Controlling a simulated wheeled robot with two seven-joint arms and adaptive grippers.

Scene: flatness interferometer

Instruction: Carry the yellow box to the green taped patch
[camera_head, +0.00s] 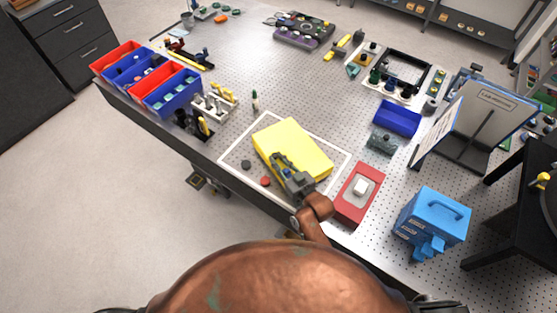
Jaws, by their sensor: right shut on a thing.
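The yellow box (305,143) lies flat on the perforated table, inside a white outlined rectangle (234,150) near the front edge. My right gripper (280,163) reaches in from the front and is shut on the near side of the yellow box. Its fingers cover part of that side. I cannot tell whether the box is lifted slightly or resting. I cannot make out a green taped patch in this view. My left gripper is not in view.
A red box (371,180) stands close to the right of the yellow box, with a blue case (433,216) beyond it. Small dark and red discs (265,181) lie left of the gripper. Red and blue bins (172,92) line the left edge. The table's middle is fairly clear.

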